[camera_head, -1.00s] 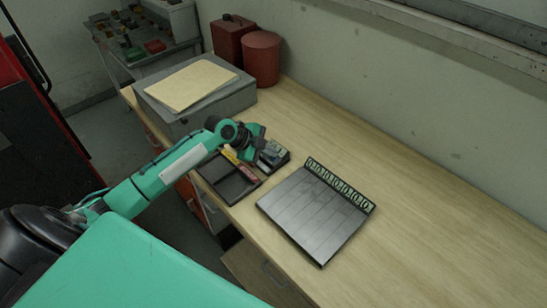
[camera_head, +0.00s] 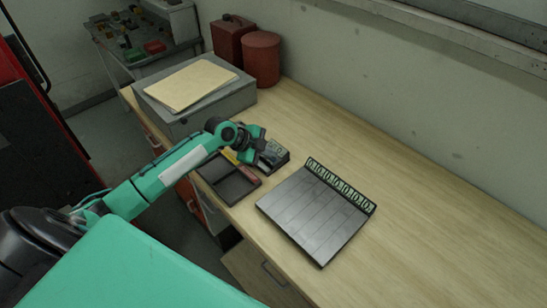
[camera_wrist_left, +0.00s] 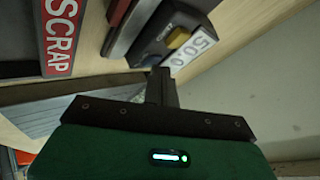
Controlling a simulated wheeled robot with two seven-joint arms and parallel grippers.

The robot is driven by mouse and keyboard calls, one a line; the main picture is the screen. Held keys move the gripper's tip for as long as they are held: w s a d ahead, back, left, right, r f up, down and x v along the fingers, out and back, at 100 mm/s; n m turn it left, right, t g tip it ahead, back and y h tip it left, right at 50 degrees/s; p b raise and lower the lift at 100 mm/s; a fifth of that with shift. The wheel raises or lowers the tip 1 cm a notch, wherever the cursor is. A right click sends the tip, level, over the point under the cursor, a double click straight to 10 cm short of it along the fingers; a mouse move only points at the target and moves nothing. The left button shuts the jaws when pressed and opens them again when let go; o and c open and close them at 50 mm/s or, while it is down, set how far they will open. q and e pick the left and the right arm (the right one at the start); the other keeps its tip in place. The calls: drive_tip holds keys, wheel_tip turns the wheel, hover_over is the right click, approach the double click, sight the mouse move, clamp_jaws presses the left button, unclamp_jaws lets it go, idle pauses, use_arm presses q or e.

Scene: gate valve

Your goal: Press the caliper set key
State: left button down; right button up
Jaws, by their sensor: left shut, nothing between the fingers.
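The caliper (camera_wrist_left: 150,40) is a dark-bodied device with a white display (camera_wrist_left: 190,54) reading 50.0. An orange-yellow key (camera_wrist_left: 178,37) sits beside the display, and small lettering next to it is too blurred to read. In the head view the caliper (camera_head: 275,153) lies on the bench, partly hidden by my left gripper (camera_head: 262,142). The left gripper is shut and empty. In the left wrist view its fingertips (camera_wrist_left: 162,75) are close to the display end of the caliper, to the side of the orange key; I cannot tell whether they touch it.
A dark tray (camera_head: 232,186) with yellow and red labels is left of the caliper; a red SCRAP label (camera_wrist_left: 61,30) shows in the wrist view. A grey slotted board (camera_head: 308,218) lies to the right. A grey box (camera_head: 205,108) stands behind.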

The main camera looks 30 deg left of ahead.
use_arm(q)
drive_tip(key=shift+r, duration=0.1)
drive_tip(key=shift+r+p, duration=0.45)
drive_tip(key=shift+r, duration=0.3)
wheel_tip(320, 180, up, 5)
drive_tip(key=p, duration=0.3)
drive_tip(key=shift+a, duration=0.1)
idle(0.7)
